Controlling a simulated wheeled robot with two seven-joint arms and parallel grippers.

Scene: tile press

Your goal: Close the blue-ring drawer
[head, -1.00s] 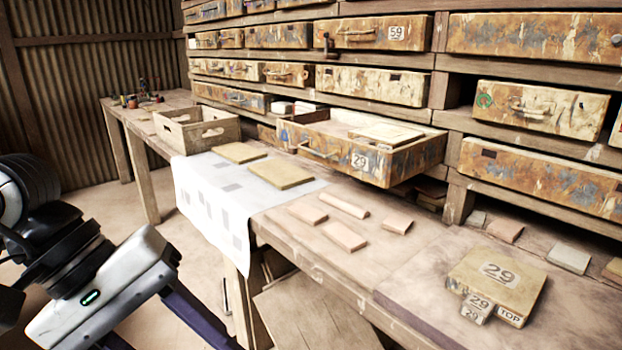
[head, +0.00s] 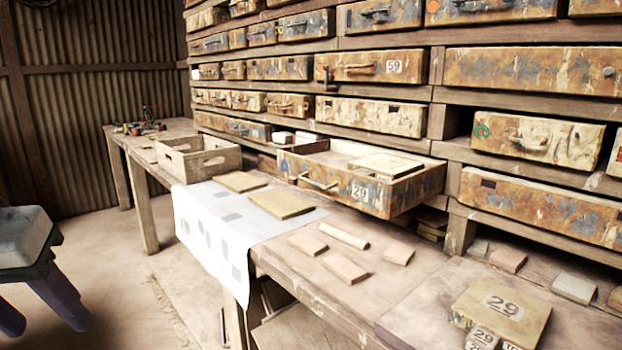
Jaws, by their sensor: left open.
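The pulled-out drawer (head: 385,194) with the number 29 juts from the rack over the workbench. Its front is rusty and flaking, with a curved handle (head: 318,181). A small blue mark shows at the left end of its front; I cannot make out its full shape. A pale tan slab (head: 385,164) lies in its right part. My left gripper (head: 42,318) is open and empty at the far left, above the floor, well apart from the drawer and bench. My right gripper is not in view.
A wooden crate (head: 198,158), a white cloth (head: 212,240) with two yellowish slabs, and several pinkish tiles (head: 345,267) lie on the bench. Other drawers fill the rack. Floor left of the bench is clear.

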